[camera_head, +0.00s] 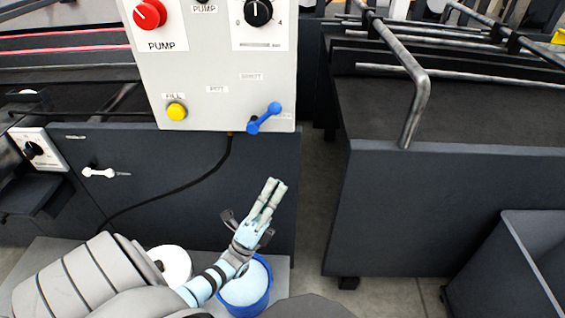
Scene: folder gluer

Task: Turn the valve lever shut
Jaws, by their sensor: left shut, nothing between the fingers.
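The blue valve lever (264,118) sits at the lower right of the grey control panel, tilted with its upper end to the right. My left gripper (271,186) is below the lever and apart from it, with its fingers pointing up. Its fingers are together and hold nothing. My right gripper is not in view.
The control panel (212,60) carries a red pump knob (149,14), a black dial (258,12) and a yellow button (176,111). A blue bucket (246,296) and a white roll (170,264) stand below. A dark machine with metal rails (415,100) is at the right.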

